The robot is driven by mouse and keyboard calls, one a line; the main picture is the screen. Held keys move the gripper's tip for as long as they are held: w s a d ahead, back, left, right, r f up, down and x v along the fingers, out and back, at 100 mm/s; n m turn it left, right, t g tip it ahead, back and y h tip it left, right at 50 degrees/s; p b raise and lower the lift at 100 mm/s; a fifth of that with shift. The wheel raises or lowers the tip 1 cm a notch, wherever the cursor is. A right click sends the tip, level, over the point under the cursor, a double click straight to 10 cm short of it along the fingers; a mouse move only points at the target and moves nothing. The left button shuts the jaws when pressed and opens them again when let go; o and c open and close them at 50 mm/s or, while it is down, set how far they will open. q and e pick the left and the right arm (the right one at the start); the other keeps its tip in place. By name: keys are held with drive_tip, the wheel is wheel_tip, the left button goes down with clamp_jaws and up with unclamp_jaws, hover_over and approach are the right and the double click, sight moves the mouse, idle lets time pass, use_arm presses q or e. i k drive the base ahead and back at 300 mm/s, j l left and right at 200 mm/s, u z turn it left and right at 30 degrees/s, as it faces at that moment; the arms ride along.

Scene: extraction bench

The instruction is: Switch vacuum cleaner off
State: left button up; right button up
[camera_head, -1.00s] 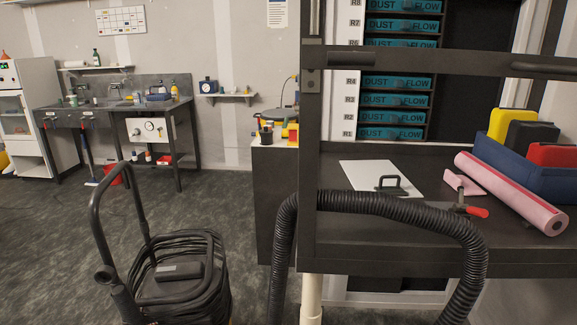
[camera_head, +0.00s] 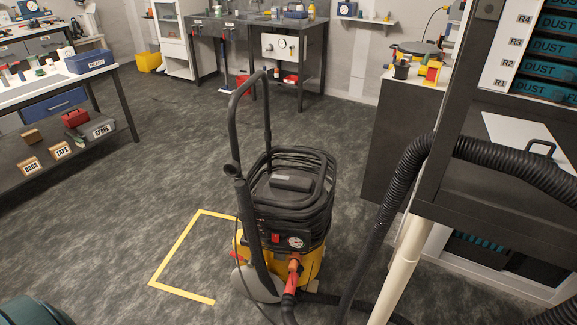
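The vacuum cleaner (camera_head: 290,208) stands upright on the dark carpet in the middle of the head view. It has a black top wrapped in coiled cable, a yellow lower body and a tall black handle (camera_head: 232,120). Its front carries a small red switch (camera_head: 276,238) beside a round white gauge (camera_head: 295,242). Whether the switch is on or off cannot be told. An orange and red hose fitting (camera_head: 292,272) sits below the gauge. Neither of my grippers is in view.
Yellow floor tape (camera_head: 172,262) marks a corner left of the vacuum. A black corrugated hose (camera_head: 395,190) and a pale pipe (camera_head: 402,270) stand to its right, by the dark bench (camera_head: 480,205). A shelved table (camera_head: 60,145) is at left. Open carpet lies between.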

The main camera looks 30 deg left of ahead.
sight(275, 237)
drive_tip(key=j, duration=0.5)
drive_tip(key=i+j+u, duration=0.15)
drive_tip(key=j, duration=0.3)
drive_tip(key=i+j, duration=0.1)
drive_tip(key=j, duration=0.4)
drive_tip(key=i+j+u, duration=0.1)
drive_tip(key=j, duration=0.35)
drive_tip(key=i+j+u, duration=0.1)
drive_tip(key=j, duration=0.35)
